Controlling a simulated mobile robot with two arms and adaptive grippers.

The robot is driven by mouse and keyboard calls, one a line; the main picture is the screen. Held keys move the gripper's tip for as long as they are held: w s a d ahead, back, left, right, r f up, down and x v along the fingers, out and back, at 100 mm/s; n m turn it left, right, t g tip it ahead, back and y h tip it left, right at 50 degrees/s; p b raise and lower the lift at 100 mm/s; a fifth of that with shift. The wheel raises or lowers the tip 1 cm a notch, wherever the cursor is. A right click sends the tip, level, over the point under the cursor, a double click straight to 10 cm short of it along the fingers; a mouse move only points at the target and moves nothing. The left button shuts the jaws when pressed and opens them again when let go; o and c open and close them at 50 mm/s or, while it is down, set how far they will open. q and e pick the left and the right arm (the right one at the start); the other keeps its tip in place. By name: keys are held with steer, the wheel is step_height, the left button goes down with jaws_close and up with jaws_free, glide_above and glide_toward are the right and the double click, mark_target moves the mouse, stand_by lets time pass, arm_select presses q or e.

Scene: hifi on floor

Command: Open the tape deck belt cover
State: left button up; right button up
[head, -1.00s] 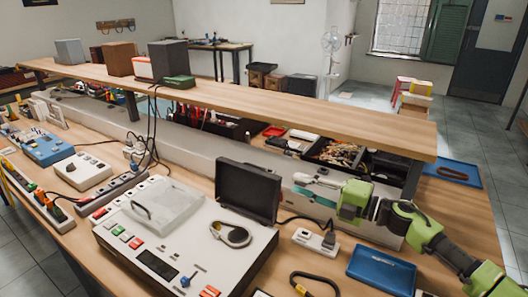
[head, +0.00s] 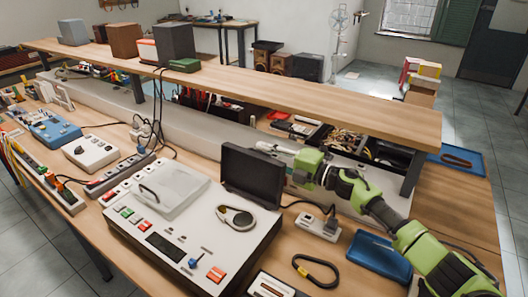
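The tape deck (head: 170,232) is a pale box on the bench with coloured buttons and a clear raised lid on its left half. Its black belt cover (head: 251,176) stands upright at the back right of the deck. A pulley with a belt loop (head: 235,217) lies exposed in front of the cover. My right gripper (head: 268,149) is just behind the cover's top right corner, its tips partly hidden by the cover. I cannot tell whether it touches the cover or whether its fingers are open. My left gripper is not in view.
A wooden shelf (head: 300,105) runs above the back of the bench. A power socket block (head: 318,226), a black belt (head: 315,270) and a blue tray (head: 380,255) lie right of the deck. Multi-sockets and cables crowd the left.

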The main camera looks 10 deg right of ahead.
mark_target(255, 155)
steer(key=shift+w+a, duration=0.15)
steer(key=shift+w, duration=0.05)
jaws_close()
steer(key=s+a+n, duration=0.1)
steer(key=s+r+n+p, duration=0.1)
steer(key=s+a+n, duration=0.1)
steer(key=shift+a+r, duration=0.3)
steer(key=shift+a, duration=0.05)
steer(key=shift+s+a+n+p, duration=0.15)
steer(key=shift+a+n+p, duration=0.15)
steer(key=shift+n, duration=0.1)
